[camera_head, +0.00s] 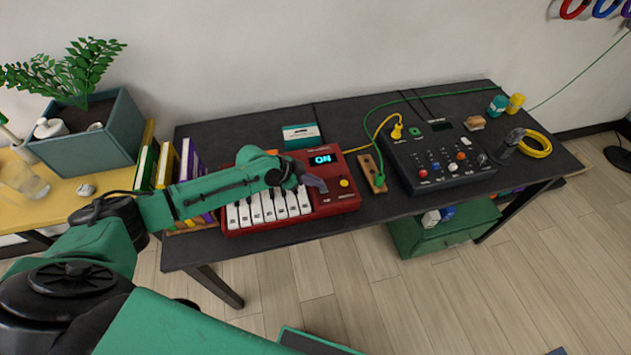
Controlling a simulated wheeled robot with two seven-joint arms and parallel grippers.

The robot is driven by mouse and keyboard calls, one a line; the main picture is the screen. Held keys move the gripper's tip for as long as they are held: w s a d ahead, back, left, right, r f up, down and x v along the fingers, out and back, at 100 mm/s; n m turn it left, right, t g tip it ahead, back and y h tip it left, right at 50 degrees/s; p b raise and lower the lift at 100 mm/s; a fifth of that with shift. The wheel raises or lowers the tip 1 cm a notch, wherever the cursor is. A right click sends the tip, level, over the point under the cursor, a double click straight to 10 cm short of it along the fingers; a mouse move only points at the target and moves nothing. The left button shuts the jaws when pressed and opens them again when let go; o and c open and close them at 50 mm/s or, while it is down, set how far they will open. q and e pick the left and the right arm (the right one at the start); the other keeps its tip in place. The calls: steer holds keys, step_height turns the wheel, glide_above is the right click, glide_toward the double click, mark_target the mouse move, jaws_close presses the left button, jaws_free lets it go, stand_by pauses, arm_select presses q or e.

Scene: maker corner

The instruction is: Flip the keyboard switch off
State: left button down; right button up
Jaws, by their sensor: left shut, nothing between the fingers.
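The red keyboard (347,200) lies on the dark table, with its white keys (264,209) at the front. Its small display (322,160) is lit and reads "ON". A yellow round knob or button (344,183) sits at its right side. My left gripper (318,185) is shut and empty, over the keyboard just left of the yellow button and below the display. My left arm covers the keyboard's upper left part. I cannot make out the switch itself; whether the fingertips touch the keyboard is unclear. My right gripper is not in view.
A black mixer (437,162) with knobs and a yellow plug stands right of the keyboard, beside a wooden strip (371,173) with a green cable. Books (167,165) and a planter (95,138) are at left. The table (350,118) has bare room behind the keyboard.

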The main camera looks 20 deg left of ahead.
arm_select(q)
steer(key=shift+f, duration=0.4)
steer(key=shift+s+r, duration=0.15)
steer(key=shift+s+d+p, duration=0.25)
steer(key=shift+s+p, duration=0.15)
steer(key=shift+p, duration=0.3)
steer(key=shift+s+d, duration=0.1)
steer(key=shift+s, duration=0.2)
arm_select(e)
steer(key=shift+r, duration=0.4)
arm_select(q)
steer(key=shift+d, duration=0.1)
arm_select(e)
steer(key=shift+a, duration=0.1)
